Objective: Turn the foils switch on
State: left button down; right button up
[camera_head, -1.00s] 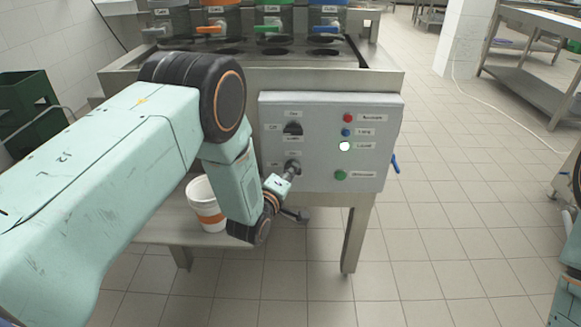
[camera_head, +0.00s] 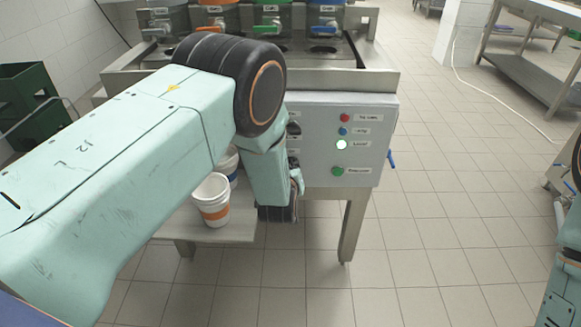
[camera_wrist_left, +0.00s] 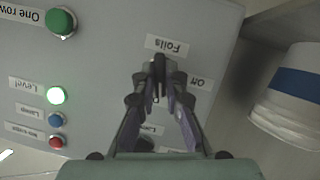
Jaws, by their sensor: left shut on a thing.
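The grey control panel (camera_head: 318,150) is on the front of the cup-filling machine. In the left wrist view, my left gripper (camera_wrist_left: 161,76) is shut on the dark foils switch (camera_wrist_left: 160,62), just below the "Foils" label (camera_wrist_left: 168,46). An "Off" label (camera_wrist_left: 200,82) is beside it. The fingers cover most of the switch, so its exact angle is hard to tell. In the head view, my left arm hides the switch and most of the gripper. My right gripper is out of view; only part of that arm shows at the right edge.
The panel has a red light (camera_head: 345,117), a blue light (camera_head: 343,131), a lit level light (camera_head: 341,145) and a green button (camera_head: 338,171). Open floor is at right.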

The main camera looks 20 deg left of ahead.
pick_arm(q)
jog(key=shift+m+y, duration=0.6)
jog(key=shift+m, duration=0.4)
jog(key=shift+r, duration=0.1)
jog(key=c, duration=1.4)
grip_release()
jog(key=v, duration=0.7)
jog(key=shift+d, duration=0.15)
jog(key=shift+s+r, duration=0.1)
jog(key=shift+s, duration=0.05)
jog(key=shift+d, duration=0.1)
